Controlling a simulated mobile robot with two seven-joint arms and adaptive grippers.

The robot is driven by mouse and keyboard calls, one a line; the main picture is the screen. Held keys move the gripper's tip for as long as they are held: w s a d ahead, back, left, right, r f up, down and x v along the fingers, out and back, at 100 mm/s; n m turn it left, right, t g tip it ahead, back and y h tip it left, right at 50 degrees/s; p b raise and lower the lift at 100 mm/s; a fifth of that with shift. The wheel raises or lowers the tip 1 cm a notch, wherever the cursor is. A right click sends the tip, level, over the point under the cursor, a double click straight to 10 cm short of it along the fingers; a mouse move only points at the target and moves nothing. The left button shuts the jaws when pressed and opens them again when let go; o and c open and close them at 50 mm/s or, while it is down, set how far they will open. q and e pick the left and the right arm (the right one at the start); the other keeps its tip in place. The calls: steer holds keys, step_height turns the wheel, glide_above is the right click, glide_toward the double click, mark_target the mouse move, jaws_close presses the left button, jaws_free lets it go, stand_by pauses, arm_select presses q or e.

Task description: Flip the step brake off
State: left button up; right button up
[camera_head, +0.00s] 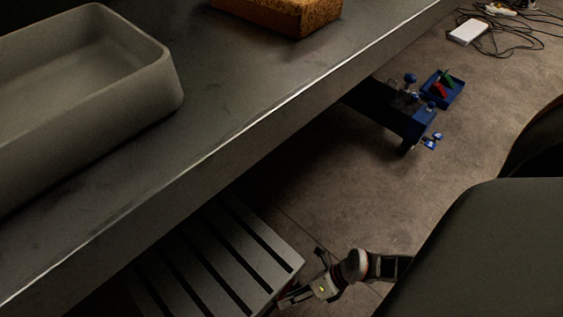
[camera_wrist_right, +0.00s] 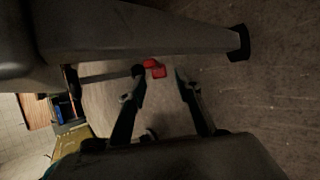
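The slatted grey step (camera_head: 215,262) stands on the floor under the front edge of the workbench. Its leg or frame bar (camera_wrist_right: 140,35) crosses the top of the right wrist view. A small red part (camera_wrist_right: 155,69), which looks like the step brake, sits just below that bar. My right gripper (camera_head: 292,296) is low beside the step's right corner. In the right wrist view its two fingers (camera_wrist_right: 159,82) are spread apart, with the red part showing between and beyond their tips. I cannot tell whether a finger touches it. My left gripper is not in view.
The workbench (camera_head: 225,110) overhangs the step and carries a grey bin (camera_head: 150,95) and an orange-brown block (camera_head: 285,14). Blue equipment (camera_head: 405,115) and a blue tray (camera_head: 450,92) are farther back. Cables (camera_head: 500,35) lie on the floor at upper right. Floor right of the step is open.

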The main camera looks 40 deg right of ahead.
steer(key=x, duration=0.2)
steer(key=shift+w+a+f+b, duration=0.15)
steer(key=shift+f+b, duration=0.05)
steer(key=shift+b, duration=0.1)
jaws_close()
steer(key=shift+a+r, duration=0.1)
steer(key=y, duration=0.1)
steer(key=a+r+y, duration=0.1)
steer(key=y, duration=0.1)
steer(key=shift+r+m, duration=0.2)
steer(key=shift+m, duration=0.2)
steer(key=shift+a+r+m+t+y, duration=0.25)
steer(key=shift+r+y, duration=0.15)
steer(key=shift+y, duration=0.3)
steer(key=shift+a+r+m+t+y, duration=0.15)
steer(key=shift+r+t+y, duration=0.1)
steer(key=shift+r+y, duration=0.45)
steer(key=shift+y, duration=0.4)
